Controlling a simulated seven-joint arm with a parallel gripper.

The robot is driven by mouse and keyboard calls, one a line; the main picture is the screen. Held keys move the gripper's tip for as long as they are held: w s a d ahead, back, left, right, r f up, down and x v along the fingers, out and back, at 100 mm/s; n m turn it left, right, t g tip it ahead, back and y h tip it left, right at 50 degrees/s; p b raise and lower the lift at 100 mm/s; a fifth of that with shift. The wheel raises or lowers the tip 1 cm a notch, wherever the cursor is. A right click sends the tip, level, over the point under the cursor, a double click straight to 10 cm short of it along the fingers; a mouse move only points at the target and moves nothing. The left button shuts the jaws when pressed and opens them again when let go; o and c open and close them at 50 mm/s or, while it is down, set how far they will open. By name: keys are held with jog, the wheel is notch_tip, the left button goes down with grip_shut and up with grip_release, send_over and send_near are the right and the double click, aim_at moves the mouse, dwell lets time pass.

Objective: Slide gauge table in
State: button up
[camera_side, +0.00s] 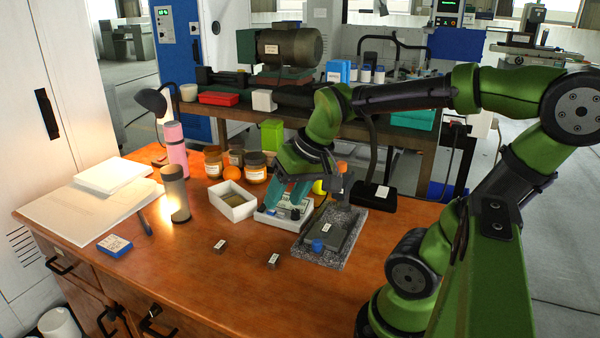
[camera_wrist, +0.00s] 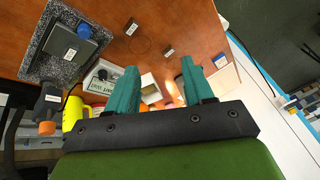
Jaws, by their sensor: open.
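The gauge table appears to be the dark grey plate (camera_side: 335,232) on a speckled granite slab (camera_side: 309,253), right of my gripper. A blue knob (camera_side: 318,246) sits at its near end. In the wrist view the plate (camera_wrist: 68,42) and blue knob (camera_wrist: 84,31) show at the upper left. A grey post with an orange cap (camera_wrist: 47,127) stands at the slab's other end.
Two small labelled blocks (camera_side: 219,247) (camera_side: 273,260) lie in front. The front of the desk is mostly clear.

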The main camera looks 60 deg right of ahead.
aim_at(318, 241)
jog(key=s+d+f+g, duration=0.1)
jog(key=s+d+g, duration=0.3)
jog(key=d, duration=0.6)
jog(key=shift+n+g, duration=0.4)
jog(key=shift+g, duration=0.1)
jog(key=f, duration=0.5)
jog(key=w+f, duration=0.1)
jog(key=f, duration=1)
jog(key=shift+w+d+f, duration=0.15)
jog(key=shift+d, duration=0.05)
grip_shut()
